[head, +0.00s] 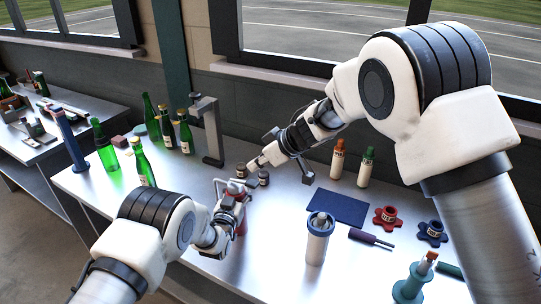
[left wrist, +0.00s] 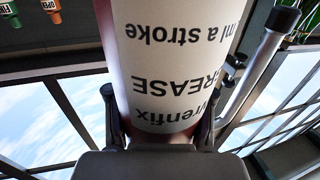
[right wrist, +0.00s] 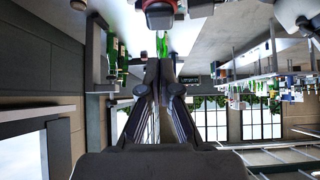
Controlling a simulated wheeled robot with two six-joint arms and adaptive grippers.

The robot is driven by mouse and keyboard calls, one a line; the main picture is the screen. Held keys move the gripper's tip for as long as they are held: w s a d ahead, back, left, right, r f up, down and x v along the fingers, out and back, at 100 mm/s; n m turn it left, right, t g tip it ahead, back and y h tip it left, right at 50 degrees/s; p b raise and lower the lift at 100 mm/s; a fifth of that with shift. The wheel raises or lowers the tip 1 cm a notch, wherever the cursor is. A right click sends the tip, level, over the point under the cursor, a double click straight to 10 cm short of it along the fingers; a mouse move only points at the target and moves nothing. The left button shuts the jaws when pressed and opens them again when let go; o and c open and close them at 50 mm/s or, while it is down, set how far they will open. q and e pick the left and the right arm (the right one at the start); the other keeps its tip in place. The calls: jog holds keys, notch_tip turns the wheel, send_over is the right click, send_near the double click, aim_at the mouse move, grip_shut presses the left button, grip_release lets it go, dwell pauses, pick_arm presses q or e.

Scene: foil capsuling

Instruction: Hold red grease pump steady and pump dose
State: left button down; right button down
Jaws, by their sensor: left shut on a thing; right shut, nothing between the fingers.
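The red grease pump (head: 241,226) stands on the metal bench in the head view, its body partly hidden by my left gripper. Its pale top (head: 236,186) shows above the gripper. In the left wrist view its white label (left wrist: 180,70) fills the middle, the lettering upside down. My left gripper (head: 232,212) is shut on the pump body, with a finger on each side of it in the left wrist view. My right gripper (head: 255,163) is shut and empty, close above and right of the pump top in the head view; any contact cannot be told.
Two small dark jars (head: 264,178) stand by the pump. Green bottles (head: 145,165) and a grey stand (head: 211,130) are at left.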

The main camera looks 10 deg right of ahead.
aim_at(250, 181)
jog(key=shift+d+f, duration=0.1)
jog(key=shift+f, duration=1.85)
